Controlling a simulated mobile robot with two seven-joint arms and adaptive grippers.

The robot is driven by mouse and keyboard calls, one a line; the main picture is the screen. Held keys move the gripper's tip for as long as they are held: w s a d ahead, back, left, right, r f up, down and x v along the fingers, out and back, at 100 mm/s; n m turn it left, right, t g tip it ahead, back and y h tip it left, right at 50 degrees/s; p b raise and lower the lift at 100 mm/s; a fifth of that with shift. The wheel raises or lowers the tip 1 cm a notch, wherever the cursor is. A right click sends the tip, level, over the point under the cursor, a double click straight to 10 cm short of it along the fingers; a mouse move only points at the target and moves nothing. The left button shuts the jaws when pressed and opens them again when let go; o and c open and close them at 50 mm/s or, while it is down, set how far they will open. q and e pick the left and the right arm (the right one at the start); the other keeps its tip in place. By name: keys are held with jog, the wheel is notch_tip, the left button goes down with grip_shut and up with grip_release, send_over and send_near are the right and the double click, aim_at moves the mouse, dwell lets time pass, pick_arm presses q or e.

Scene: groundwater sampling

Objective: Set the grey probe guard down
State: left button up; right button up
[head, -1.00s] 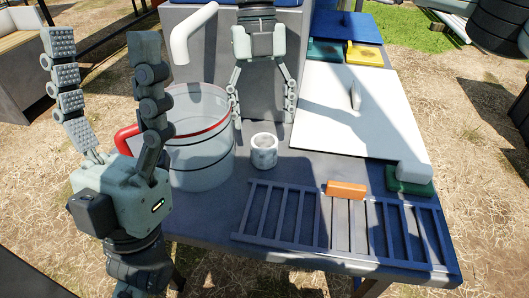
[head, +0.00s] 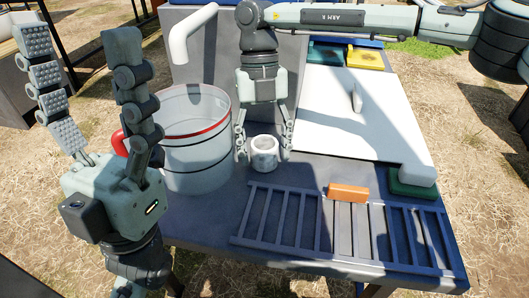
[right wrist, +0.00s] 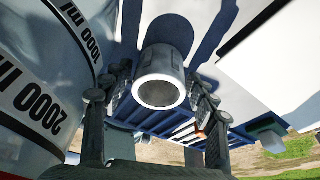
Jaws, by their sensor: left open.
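The grey probe guard (head: 264,155) is a small, short open-topped cylinder standing upright on the grey table. My right gripper (head: 264,148) points down with a finger on each side of the guard, and a gap shows between fingers and guard. The right wrist view shows the guard (right wrist: 163,78) between the two fingers (right wrist: 155,95), with its round opening facing the camera. My left gripper (head: 76,45) is raised at the left, its fingers spread wide and empty.
A clear graduated bucket (head: 195,160) with a red band stands just left of the guard. A slatted rack (head: 340,228) with an orange block (head: 347,192) lies in front. A white board (head: 385,125) lies to the right. A white curved pipe (head: 190,35) hangs behind the bucket.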

jog(key=shift+r, duration=0.1)
jog(key=c, duration=0.9)
